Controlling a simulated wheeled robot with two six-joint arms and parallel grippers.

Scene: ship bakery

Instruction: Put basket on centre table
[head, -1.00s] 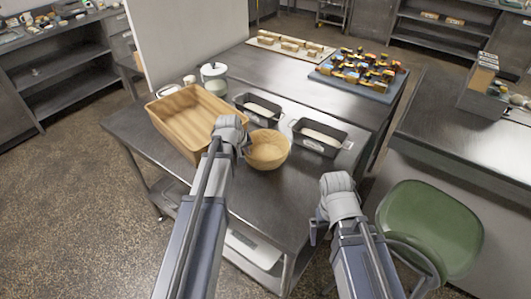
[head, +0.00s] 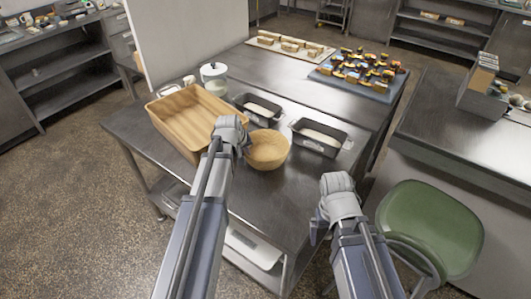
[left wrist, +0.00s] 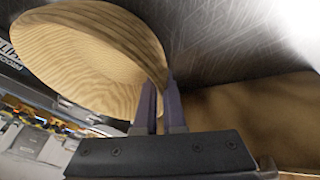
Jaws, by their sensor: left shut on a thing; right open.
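The round tan basket (head: 268,150) is at the middle of the metal table (head: 235,194), right of a rectangular wooden box. My left gripper (head: 243,146) is at the basket's left side, partly hidden by its own wrist. The left wrist view shows the fingers (left wrist: 160,108) shut on the rim of the basket (left wrist: 85,60). I cannot tell whether the basket's base touches the table. My right gripper (head: 317,226) is open and empty by the table's right front edge.
The wooden box (head: 192,115) stands close left of the basket. Two dark loaf tins (head: 319,138) sit behind and right of it, and a glass jar (head: 214,76) stands behind. A tray of small packets (head: 357,72) is at the far end. A green chair (head: 430,225) stands at right.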

